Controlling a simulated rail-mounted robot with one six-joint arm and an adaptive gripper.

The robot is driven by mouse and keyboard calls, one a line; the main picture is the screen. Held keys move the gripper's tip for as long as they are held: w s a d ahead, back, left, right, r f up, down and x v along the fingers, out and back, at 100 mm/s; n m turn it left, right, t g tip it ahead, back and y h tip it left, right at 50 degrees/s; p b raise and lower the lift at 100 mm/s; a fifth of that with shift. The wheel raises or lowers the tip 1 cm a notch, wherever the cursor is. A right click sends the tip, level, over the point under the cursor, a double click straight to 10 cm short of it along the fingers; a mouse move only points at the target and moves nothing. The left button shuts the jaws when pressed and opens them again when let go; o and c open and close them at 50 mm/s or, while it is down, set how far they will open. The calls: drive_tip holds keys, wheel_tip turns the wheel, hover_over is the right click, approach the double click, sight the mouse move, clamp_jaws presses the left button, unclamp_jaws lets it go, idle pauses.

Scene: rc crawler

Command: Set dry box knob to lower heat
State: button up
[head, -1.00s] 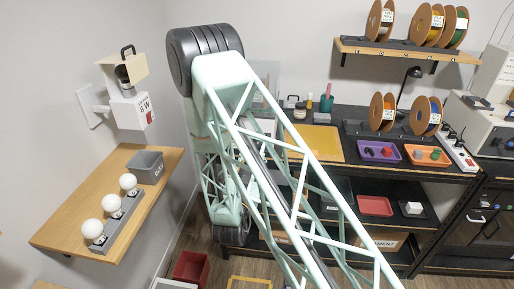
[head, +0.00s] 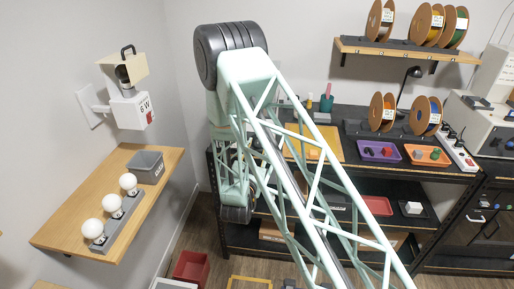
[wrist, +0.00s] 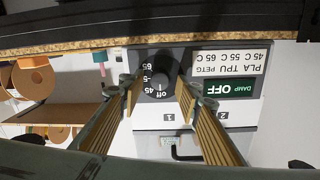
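The dry box's grey panel (wrist: 185,58) shows upside down in the wrist view. Its dark round knob (wrist: 160,80) is near the middle, with off, 45, 55 and 65 marks around its left and lower sides. I cannot tell which mark the pointer is at. My gripper (wrist: 167,92) is open, with one ribbed finger on each side of the knob and gaps visible beside it. A PLA/TPU/PETG temperature label (wrist: 228,60) and a green sign (wrist: 227,88) are to the right. The gripper tips are hidden in the head view.
A dark board edge (wrist: 110,35) crosses the top of the wrist view. Filament spools (wrist: 35,77) are at its left. In the head view, my arm crosses in front of the black workbench; a wooden shelf (head: 150,205) with bulbs is on the left wall.

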drive_tip(key=c, duration=0.9)
drive_tip(key=shift+o, duration=0.2)
drive_tip(key=shift+f+m+b, duration=0.15)
drive_tip(key=shift+m+b, duration=0.55)
drive_tip(key=shift+b, duration=0.85)
drive_tip(key=m+b, duration=0.6)
drive_tip(key=b, duration=0.4)
drive_tip(key=shift+d, duration=0.1)
drive_tip(key=shift+m+b, duration=0.7)
drive_tip(key=o, duration=0.9)
drive_tip(key=shift+c, duration=0.2)
